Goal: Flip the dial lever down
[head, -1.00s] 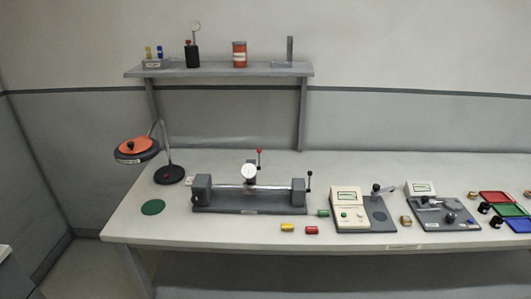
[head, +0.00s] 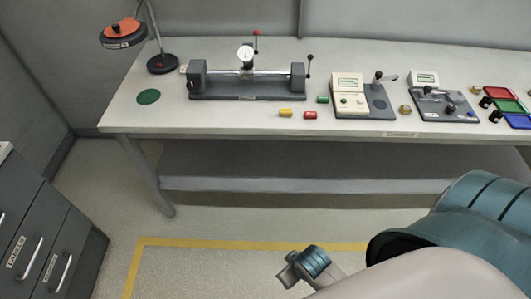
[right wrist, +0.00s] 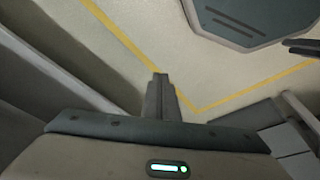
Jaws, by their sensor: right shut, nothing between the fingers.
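The dial gauge (head: 245,54) has a round white face and stands on the bar of a grey bench fixture (head: 248,93) on the table. A lever with a red knob (head: 256,33) stands upright beside the dial. Another lever with a black knob (head: 309,60) rises at the fixture's right end. My right gripper (right wrist: 158,80) shows in the right wrist view with its fingers shut and empty, above the floor and away from the fixture. My right arm (head: 470,230) fills the lower right of the head view. My left gripper is not in view.
A lamp-like stand with an orange top (head: 123,33) and a green disc (head: 148,96) are left of the fixture. Instruments (head: 362,97) stand further right. Drawers (head: 40,235) are lower left; floor in front is open.

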